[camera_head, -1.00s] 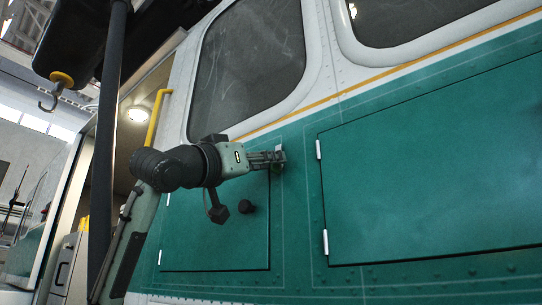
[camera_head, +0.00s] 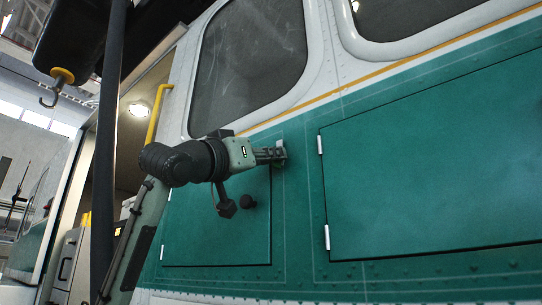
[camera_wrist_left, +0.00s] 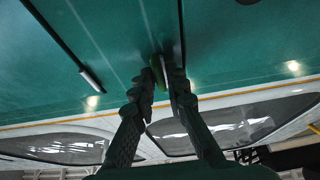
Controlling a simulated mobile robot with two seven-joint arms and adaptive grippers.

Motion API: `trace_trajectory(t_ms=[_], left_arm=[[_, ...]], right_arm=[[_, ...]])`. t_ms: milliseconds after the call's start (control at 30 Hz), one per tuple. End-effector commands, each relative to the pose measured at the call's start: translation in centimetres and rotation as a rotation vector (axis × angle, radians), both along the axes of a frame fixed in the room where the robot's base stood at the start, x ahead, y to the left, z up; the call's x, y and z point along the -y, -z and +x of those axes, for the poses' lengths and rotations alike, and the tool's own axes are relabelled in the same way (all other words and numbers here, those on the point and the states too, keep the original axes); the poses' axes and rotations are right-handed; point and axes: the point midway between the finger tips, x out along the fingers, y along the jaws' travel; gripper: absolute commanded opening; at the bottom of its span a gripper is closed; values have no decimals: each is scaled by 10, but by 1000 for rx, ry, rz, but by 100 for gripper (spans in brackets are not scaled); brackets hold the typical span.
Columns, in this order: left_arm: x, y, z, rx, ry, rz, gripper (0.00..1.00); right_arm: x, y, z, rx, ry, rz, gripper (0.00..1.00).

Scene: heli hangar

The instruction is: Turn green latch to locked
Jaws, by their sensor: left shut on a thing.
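My left gripper (camera_head: 279,154) reaches from the left to the green helicopter side, at the upper right corner of the smaller door panel (camera_head: 215,240). In the left wrist view its fingers (camera_wrist_left: 163,80) are shut on the green latch (camera_wrist_left: 158,70), which shows as a narrow green piece between them. In the head view the latch is mostly hidden by the fingers, so its exact angle cannot be told. My right gripper is in neither view.
A round black knob (camera_head: 248,202) sticks out of the small panel below the gripper. A larger closed panel (camera_head: 430,170) with white hinges (camera_head: 326,237) lies to the right. Windows are above. A yellow handrail (camera_head: 158,114) and a hanging hook (camera_head: 52,93) are at left.

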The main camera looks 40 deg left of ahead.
Motion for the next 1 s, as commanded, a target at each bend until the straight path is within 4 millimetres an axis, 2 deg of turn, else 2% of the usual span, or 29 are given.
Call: trace_trajectory(t_ms=[367,1000], left_arm=[[2,0,0,-17,4,-216,0],[4,0,0,-69,5,-821,0]], right_arm=[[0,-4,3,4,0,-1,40],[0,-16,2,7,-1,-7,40]])
